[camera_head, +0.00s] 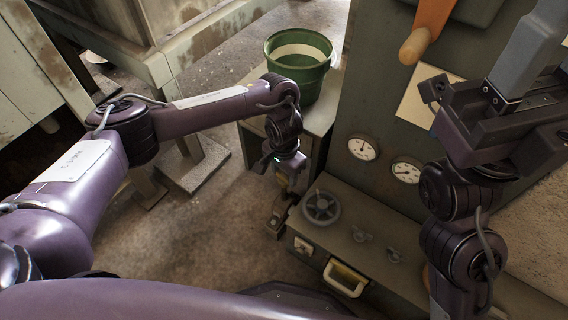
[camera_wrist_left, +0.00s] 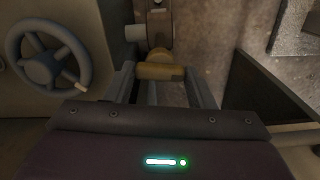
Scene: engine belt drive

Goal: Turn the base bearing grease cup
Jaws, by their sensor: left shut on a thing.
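The grease cup (camera_wrist_left: 160,71) shows in the left wrist view as a short brass-coloured cylinder in front of a dark bearing housing (camera_wrist_left: 159,30). My left gripper (camera_wrist_left: 163,88) has one finger on each side of the cup and is shut on it. My right gripper (camera_head: 500,95) is raised at the upper right, away from the cup, partly cut off by the picture edge.
A handwheel (camera_head: 321,207) is close to the right of my left gripper. Two small valves, a yellow-framed handle (camera_head: 346,278) and two gauges (camera_head: 363,147) are farther right. A green bucket (camera_head: 299,62) stands on a bench behind. An orange lever (camera_head: 424,30) is near my right arm.

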